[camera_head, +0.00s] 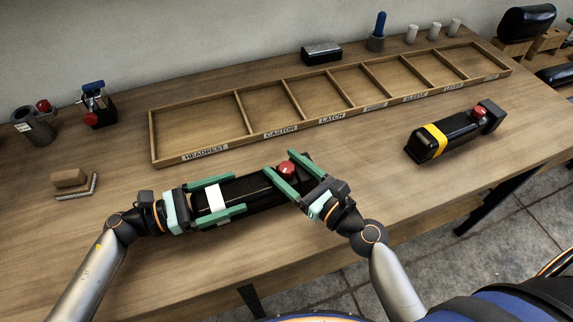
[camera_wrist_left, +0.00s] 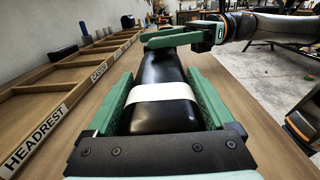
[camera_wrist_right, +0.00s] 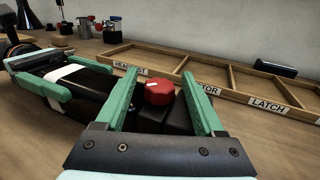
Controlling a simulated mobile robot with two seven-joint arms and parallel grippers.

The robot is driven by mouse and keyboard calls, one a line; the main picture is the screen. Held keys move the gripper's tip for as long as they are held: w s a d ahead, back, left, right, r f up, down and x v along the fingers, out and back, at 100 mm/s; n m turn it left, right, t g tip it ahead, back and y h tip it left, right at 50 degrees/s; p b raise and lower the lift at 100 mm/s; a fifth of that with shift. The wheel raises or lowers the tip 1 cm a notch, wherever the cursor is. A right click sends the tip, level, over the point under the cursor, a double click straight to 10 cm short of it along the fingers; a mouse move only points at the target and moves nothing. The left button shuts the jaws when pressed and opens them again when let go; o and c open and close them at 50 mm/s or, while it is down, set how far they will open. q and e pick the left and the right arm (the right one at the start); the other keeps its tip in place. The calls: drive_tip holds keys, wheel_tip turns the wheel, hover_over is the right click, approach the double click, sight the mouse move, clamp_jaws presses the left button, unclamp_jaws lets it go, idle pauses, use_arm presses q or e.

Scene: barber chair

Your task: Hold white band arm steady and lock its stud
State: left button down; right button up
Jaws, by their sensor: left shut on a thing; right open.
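The white band arm is a black padded bar with a white band (camera_head: 215,198), lying on the bench in front of the tray. My left gripper (camera_head: 222,198) is shut on it at the white-band end, a green finger along each side; the white band also shows in the left wrist view (camera_wrist_left: 162,92). Its red stud (camera_head: 287,168) stands at the right end, also in the right wrist view (camera_wrist_right: 159,92). My right gripper (camera_head: 293,180) is open, its fingers on either side of the stud with visible gaps. Whether the stud is locked cannot be told.
A yellow band arm (camera_head: 447,135) with its own red stud lies on the right of the bench. A labelled wooden tray (camera_head: 153,143) with several empty compartments runs behind. Brown and grey blocks (camera_head: 70,180) lie at the left. Bench between the two arms is clear.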

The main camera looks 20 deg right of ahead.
drive_tip(key=v, duration=1.2)
